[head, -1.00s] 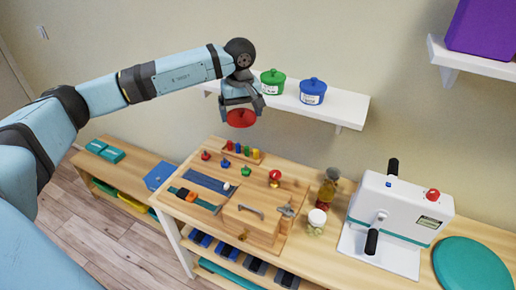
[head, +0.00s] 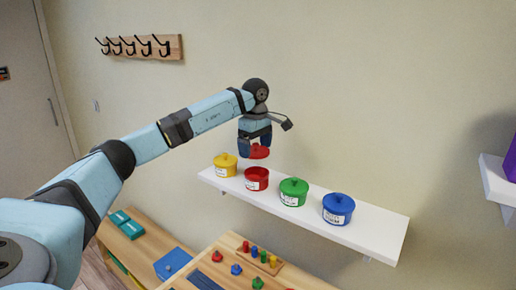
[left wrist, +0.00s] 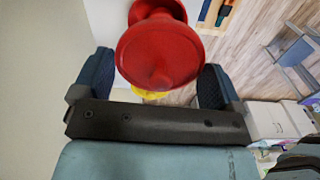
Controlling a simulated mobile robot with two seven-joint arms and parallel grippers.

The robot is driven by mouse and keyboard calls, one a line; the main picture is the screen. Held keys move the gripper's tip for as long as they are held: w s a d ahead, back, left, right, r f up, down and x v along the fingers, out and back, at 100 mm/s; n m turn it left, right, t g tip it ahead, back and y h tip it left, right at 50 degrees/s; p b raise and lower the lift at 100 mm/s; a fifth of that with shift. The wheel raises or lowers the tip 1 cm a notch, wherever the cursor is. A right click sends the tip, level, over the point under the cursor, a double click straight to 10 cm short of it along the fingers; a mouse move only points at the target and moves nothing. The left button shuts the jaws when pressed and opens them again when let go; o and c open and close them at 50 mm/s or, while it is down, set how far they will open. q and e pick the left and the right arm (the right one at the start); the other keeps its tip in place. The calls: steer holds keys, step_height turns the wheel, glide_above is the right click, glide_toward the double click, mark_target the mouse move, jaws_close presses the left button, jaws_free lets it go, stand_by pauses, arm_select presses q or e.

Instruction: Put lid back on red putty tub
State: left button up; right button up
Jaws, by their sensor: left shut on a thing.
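My left gripper (head: 257,143) is shut on the red lid (head: 259,152), with its fingers pointing down. The lid is held roughly level, just above the open red putty tub (head: 257,180), with a small gap seen between them. The tub stands on the white wall shelf, and its dark red inside shows. In the left wrist view the lid (left wrist: 158,55) sits between the two fingers, and part of the red tub (left wrist: 157,9) shows beyond it. The lid hides much of the tub there. My right gripper is not in view.
On the white shelf (head: 375,232), a lidded yellow tub (head: 225,167) stands close left of the red one. Lidded green (head: 293,192) and blue (head: 337,209) tubs stand to its right. A hook rail (head: 142,47) is on the wall. A wooden bench (head: 215,262) stands below.

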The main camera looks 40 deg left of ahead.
arm_select(q)
step_height(320, 180, down, 4)
steer(key=b, duration=0.3)
steer(key=shift+w+f, duration=0.15)
steer(key=shift+f, duration=1)
steer(key=shift+r, duration=0.1)
stand_by(0.5)
steer(key=shift+f, duration=0.2)
stand_by(0.7)
steer(key=shift+p, duration=0.35)
stand_by(0.5)
